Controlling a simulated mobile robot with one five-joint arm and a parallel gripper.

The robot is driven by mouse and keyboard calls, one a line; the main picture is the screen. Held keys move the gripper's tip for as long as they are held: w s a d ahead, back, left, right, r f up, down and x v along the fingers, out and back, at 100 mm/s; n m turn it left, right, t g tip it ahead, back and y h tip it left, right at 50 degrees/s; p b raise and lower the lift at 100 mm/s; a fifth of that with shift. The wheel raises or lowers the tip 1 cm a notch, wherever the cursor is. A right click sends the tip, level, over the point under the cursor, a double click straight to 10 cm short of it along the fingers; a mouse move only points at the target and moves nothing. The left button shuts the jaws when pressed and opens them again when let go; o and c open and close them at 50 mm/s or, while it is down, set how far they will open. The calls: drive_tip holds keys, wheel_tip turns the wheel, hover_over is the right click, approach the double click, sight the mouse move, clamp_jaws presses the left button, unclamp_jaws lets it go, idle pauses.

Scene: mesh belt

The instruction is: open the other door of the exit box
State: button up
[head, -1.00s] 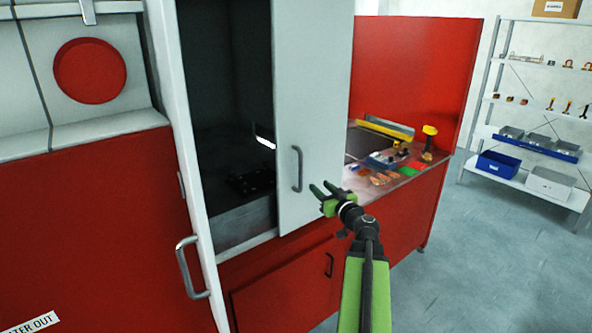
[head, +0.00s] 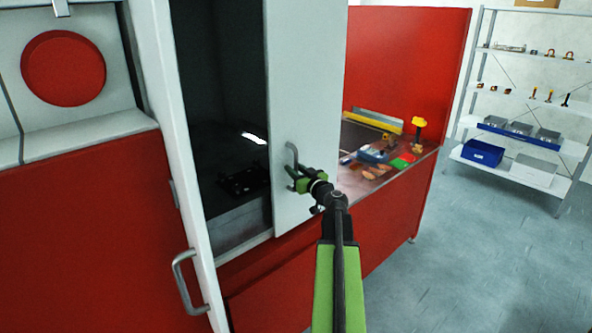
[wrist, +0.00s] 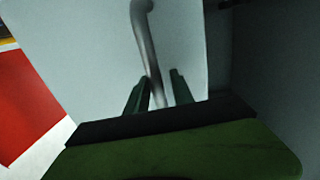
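The pale grey door (head: 305,90) covers the right part of the exit box opening in the head view. Its grey bar handle (head: 291,158) is near its left edge. My gripper (head: 290,178) is at the lower part of this handle. In the wrist view, the handle (wrist: 147,45) runs down between the two dark green fingers of my gripper (wrist: 161,82). It lies close to the left finger, with a gap to the right finger. The fingers are open. A white panel (head: 165,120) with another bar handle (head: 180,283) stands left of the dark opening.
The dark interior (head: 220,110) shows between panel and door. A worktop (head: 350,190) with small coloured parts lies to the right, before a red wall (head: 430,60). A shelf rack (head: 470,130) stands at far right. Grey floor (head: 450,270) there is clear.

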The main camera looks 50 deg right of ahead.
drive_tip(key=shift+s+d, duration=0.1)
drive_tip(key=shift+d, duration=0.1)
clamp_jaws()
idle(1.0)
